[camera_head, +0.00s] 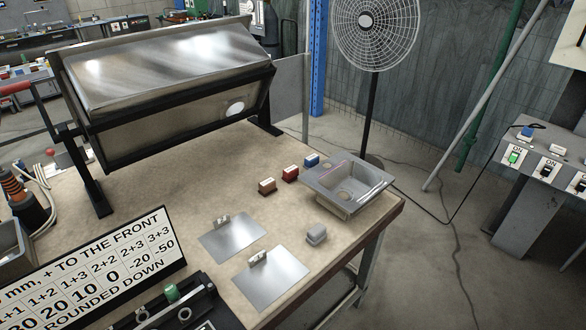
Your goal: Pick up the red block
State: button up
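The red block (290,175) stands on the tan workbench top (200,180), with a pale top face. It sits in a slanting row between a brown block (267,186) at its lower left and a blue block (312,161) at its upper right, with small gaps between them. The small grey sink (336,202) is just right of the red block. My gripper does not show in this view.
Two flat metal plates (232,237) (271,280) and a small grey block (316,233) lie nearer the front. A large tilted metal box on a black frame (165,75) stands behind. A number sign (100,265) is at lower left. The bench edge is right of the sink.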

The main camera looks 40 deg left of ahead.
aim_at(291, 173)
jog(key=u, duration=0.05)
jog(key=i, duration=1.05)
jog(key=z, duration=0.7)
jog(key=k, duration=0.1)
jog(key=u, duration=2.25)
jog(key=k, duration=0.2)
jog(key=u, duration=2.2)
